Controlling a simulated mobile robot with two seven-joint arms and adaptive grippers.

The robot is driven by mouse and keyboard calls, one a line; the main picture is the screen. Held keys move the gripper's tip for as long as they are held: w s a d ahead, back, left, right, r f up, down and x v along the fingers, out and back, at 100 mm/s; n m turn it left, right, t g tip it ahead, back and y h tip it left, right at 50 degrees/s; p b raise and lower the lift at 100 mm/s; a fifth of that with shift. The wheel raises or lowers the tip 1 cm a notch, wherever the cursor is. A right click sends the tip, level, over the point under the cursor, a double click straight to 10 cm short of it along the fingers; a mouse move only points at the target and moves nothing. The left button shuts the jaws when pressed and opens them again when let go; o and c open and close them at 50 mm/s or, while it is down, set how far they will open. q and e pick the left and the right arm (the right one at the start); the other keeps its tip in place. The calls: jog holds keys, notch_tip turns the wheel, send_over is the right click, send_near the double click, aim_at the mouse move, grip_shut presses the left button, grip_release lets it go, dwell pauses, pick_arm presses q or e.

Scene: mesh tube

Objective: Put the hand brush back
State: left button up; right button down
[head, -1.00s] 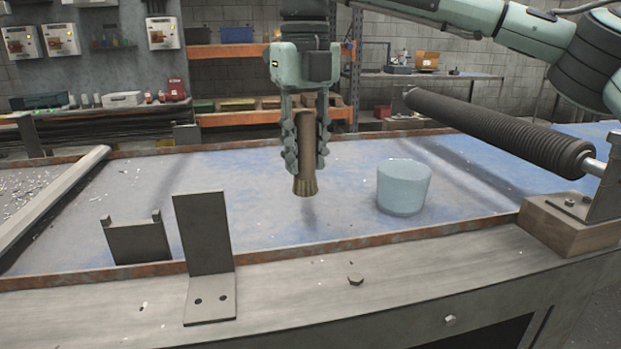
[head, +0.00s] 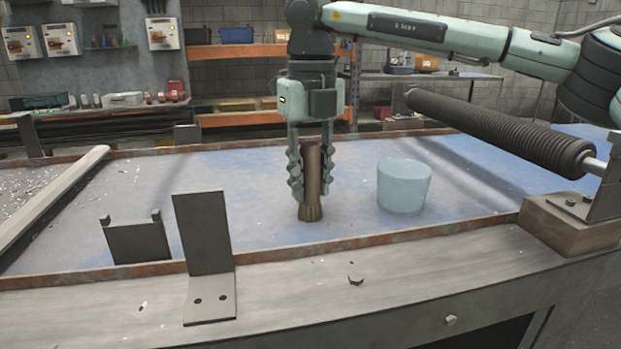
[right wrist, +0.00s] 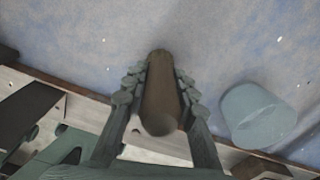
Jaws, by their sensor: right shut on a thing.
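The hand brush (head: 312,190) is brown and upright, with its flared bristle end down. My right gripper (head: 311,178) is shut on its handle, with one finger on each side. The bristle end is at or very near the blue-grey bed surface (head: 270,205); I cannot tell for sure if it touches. In the right wrist view the brush (right wrist: 161,100) runs between the two fingers of the gripper (right wrist: 160,90). My left gripper is in neither view.
A pale blue tub-like block (head: 404,187) stands right of the brush, close by. A dark ribbed roller (head: 490,130) juts in at the right. An upright metal bracket (head: 204,240) and a low notched plate (head: 138,240) stand at the front left.

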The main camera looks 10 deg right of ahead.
aim_at(310, 143)
jog(key=c, duration=1.5)
grip_release()
jog(key=shift+o, duration=1.4)
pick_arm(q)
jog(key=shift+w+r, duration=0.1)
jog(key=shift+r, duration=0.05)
pick_arm(e)
jog(key=shift+r, duration=0.2)
notch_tip(310, 143, up, 3)
jog(key=shift+f, duration=0.1)
notch_tip(310, 143, up, 8)
jog(key=shift+r, duration=0.55)
